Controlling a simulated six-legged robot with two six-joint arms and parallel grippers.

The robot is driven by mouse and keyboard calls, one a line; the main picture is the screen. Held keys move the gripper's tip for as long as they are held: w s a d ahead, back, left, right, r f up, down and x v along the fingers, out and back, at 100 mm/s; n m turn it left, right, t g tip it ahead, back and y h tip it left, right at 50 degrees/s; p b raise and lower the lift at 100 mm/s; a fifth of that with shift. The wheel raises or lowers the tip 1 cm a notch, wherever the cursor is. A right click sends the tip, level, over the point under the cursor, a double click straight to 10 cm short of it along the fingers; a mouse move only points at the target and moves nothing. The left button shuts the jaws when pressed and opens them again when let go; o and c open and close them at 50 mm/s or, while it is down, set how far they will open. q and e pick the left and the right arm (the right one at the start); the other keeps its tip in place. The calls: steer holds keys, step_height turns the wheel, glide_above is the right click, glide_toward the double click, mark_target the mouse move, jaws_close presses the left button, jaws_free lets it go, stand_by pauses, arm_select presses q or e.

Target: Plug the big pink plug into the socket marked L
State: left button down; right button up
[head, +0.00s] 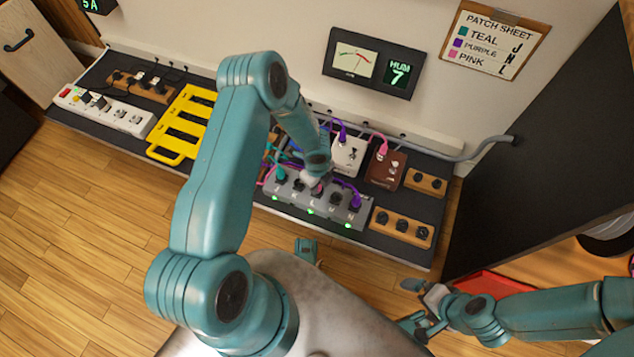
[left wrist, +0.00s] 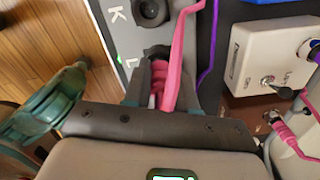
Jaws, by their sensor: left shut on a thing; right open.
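The big pink plug (left wrist: 155,95) is between the fingers of my left gripper (left wrist: 158,85) in the left wrist view, its pink cable running up from it. My left gripper (head: 313,183) is shut on it at the grey socket box (head: 283,191) in the head view. The dark ring of the socket marked L (left wrist: 156,51) shows just beyond the fingertips, beside its letter. The plug's front end is hidden by the fingers, so I cannot tell whether it is in the socket. My right gripper (head: 424,307) is open and empty at the lower right, away from the box.
A teal plug (head: 279,173) and a purple plug (head: 354,201) are at the box's two ends. White (head: 349,155) and brown (head: 385,170) pedals stand behind it. Wooden socket blocks (head: 402,227) lie to the right. A yellow rack (head: 183,123) is on the left. Cables cross behind the box.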

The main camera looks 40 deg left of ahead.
arm_select(q)
steer(key=c, duration=0.8)
jaws_free()
step_height(320, 180, up, 16)
steer(key=p, duration=0.7)
steer(key=shift+r, duration=0.15)
